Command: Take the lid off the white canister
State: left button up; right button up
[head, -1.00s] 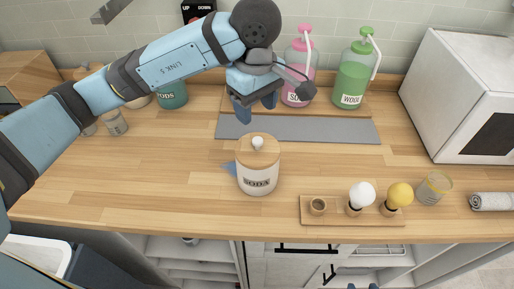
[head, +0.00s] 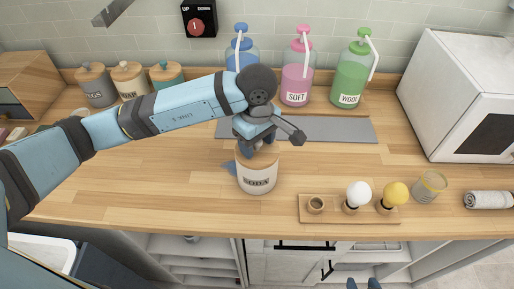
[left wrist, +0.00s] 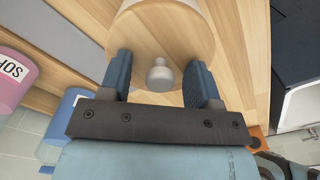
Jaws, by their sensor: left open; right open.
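The white canister (head: 257,181), labelled SODA, stands upright on the wooden counter. Its round wooden lid (left wrist: 165,28) is on it, with a small pale knob (left wrist: 160,76) in the middle. My left gripper (head: 257,147) is right above the canister, pointing down, and hides most of the lid in the head view. In the left wrist view the left gripper (left wrist: 159,84) is open, with one finger on each side of the knob and a gap on both sides. My right gripper (head: 364,285) shows only its fingertips at the bottom edge, apart and empty, in front of the counter.
A wooden holder (head: 330,214) with a white and a yellow bulb stands front right, near a glass jar (head: 429,187) and a rolled towel (head: 488,200). A grey mat (head: 340,129) and pump bottles, pink (head: 296,80) and green (head: 350,85), are behind.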

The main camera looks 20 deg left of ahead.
pick_arm(q)
jog(key=c, duration=1)
jog(key=shift+c, duration=0.2)
